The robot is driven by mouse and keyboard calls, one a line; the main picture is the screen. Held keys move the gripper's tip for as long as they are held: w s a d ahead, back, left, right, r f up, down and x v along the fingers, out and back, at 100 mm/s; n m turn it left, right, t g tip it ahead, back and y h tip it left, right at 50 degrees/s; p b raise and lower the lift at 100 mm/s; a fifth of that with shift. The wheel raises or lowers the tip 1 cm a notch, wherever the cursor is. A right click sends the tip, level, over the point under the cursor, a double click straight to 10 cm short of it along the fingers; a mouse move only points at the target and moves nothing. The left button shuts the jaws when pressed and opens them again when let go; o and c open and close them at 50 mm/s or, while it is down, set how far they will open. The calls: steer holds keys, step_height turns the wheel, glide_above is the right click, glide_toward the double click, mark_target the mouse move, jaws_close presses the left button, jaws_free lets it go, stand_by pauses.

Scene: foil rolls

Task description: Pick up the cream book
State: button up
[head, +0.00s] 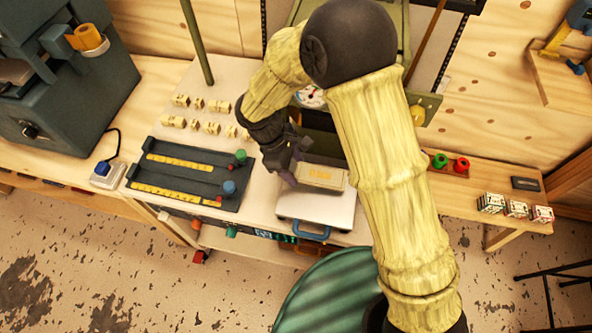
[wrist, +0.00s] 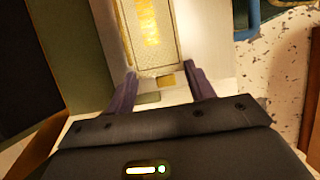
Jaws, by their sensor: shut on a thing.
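The cream book (head: 322,177) has golden lettering on its cover and is over the white platform of a scale (head: 335,210). I cannot tell whether it touches the platform. In the wrist view the book (wrist: 150,40) extends away from me, its near end between the two purple-grey fingertips. My gripper (head: 296,172) is at the book's left end in the head view, shut on it; the fingers of my gripper (wrist: 162,78) also show in the wrist view. Part of the book's left end is hidden by the fingers in the head view.
A dark tray with yellow strips (head: 185,178) and several small cream blocks lie left of the scale. A round dial (head: 311,97) stands behind. Red and green spools (head: 461,165) and small boxes (head: 490,203) are on the right bench. A green striped round thing (head: 325,290) is in front.

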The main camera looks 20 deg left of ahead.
step_height(320, 180, up, 4)
steer(key=s+a+b, duration=0.2)
steer(key=a, duration=1.7)
steer(key=shift+a+r, duration=0.15)
steer(key=shift+a, duration=0.1)
